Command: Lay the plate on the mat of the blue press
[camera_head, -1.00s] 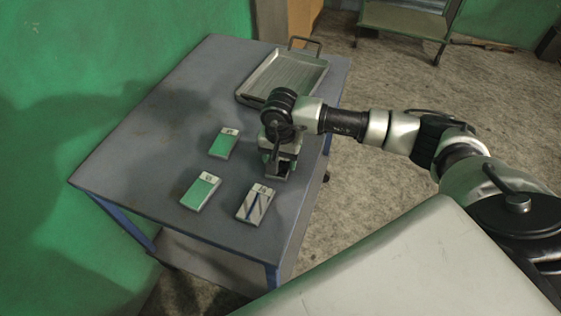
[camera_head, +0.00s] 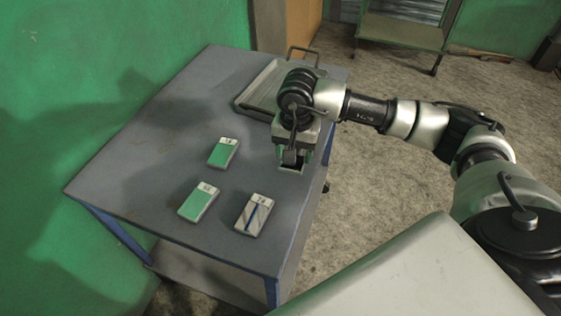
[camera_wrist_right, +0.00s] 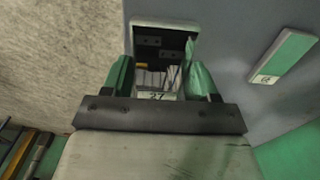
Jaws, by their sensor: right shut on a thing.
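My right gripper (camera_head: 291,160) is over the right edge of the grey table. In the right wrist view its two green fingers (camera_wrist_right: 160,78) are shut on a plate (camera_wrist_right: 165,24) with a pale border, a dark middle and a white label reading about 27. The fingers and palm hide part of this plate; whether it touches the table is unclear. Two green plates with white labels, one farther back (camera_head: 222,154) and one nearer (camera_head: 197,203), lie on the table. A pale plate with a dark blue stripe (camera_head: 253,216) lies beside them. No blue press or mat shows. My left gripper is out of view.
The grey table (camera_head: 150,150) has blue legs and stands by a green wall (camera_head: 60,60). A metal tray with handles (camera_head: 256,88) lies at its back, just behind my right gripper. The table's left part is bare. A green stand (camera_head: 400,32) is on the floor beyond.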

